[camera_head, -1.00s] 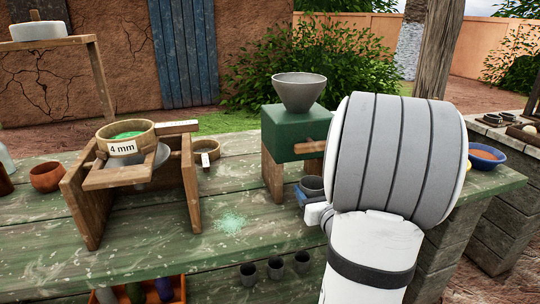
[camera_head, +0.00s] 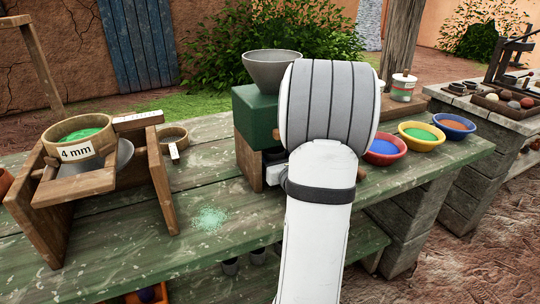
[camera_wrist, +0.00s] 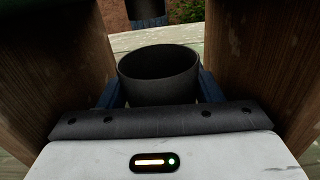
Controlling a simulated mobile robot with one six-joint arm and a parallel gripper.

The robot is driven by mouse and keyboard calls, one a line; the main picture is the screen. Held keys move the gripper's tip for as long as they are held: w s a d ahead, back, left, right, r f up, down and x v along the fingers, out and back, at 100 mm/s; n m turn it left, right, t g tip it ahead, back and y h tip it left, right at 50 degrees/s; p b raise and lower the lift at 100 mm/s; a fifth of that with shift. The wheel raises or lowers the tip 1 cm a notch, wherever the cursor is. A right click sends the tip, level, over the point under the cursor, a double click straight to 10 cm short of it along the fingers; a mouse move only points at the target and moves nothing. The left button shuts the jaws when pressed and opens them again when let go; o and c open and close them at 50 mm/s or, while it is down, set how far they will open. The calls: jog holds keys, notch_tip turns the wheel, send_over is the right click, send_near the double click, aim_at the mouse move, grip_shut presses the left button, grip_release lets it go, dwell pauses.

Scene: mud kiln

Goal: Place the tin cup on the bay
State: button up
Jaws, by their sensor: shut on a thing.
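A dark grey tin cup (camera_wrist: 158,92) stands upright between the blue fingers of my gripper (camera_wrist: 160,84) in the wrist view, and the gripper is shut on it. The cup is between two brown wooden legs (camera_wrist: 55,65), under the green mill box (camera_head: 256,115) with its grey hopper (camera_head: 272,70). That space under the mill looks like the bay. In the head view my arm hides most of the cup and gripper. I cannot tell whether the cup's base touches the surface.
A wooden stand with a sieve marked 4 mm (camera_head: 82,143) is on the left of the green bench (camera_head: 200,260). Red (camera_head: 384,152), yellow (camera_head: 421,136) and blue (camera_head: 454,126) bowls stand right of the mill. Green powder (camera_head: 209,218) lies on the bench front.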

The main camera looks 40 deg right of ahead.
jog(key=shift+w, duration=0.2)
jog(key=shift+f, duration=0.15)
jog(key=o, duration=1.1)
jog(key=shift+c, duration=0.2)
